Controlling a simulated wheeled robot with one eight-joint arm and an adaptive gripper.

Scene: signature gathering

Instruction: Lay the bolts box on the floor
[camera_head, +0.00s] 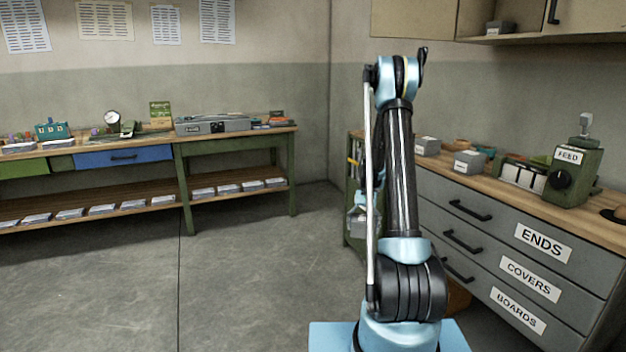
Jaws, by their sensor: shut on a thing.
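My gripper (358,204) hangs low, just left of my arm and in front of the green side of the drawer bench. It is shut on a small grey box (360,226), partly hidden by my arm. No label can be read on it, so I cannot confirm from the picture that it is the bolts box. The box is above the grey concrete floor (260,270); its exact height is hard to tell.
The floor is clear at the left and centre. The drawer bench (590,228) at right holds grey boxes (468,162) and a FEED unit (572,172). A green workbench (236,135) runs along the back wall. A cabinet (415,20) hangs upper right.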

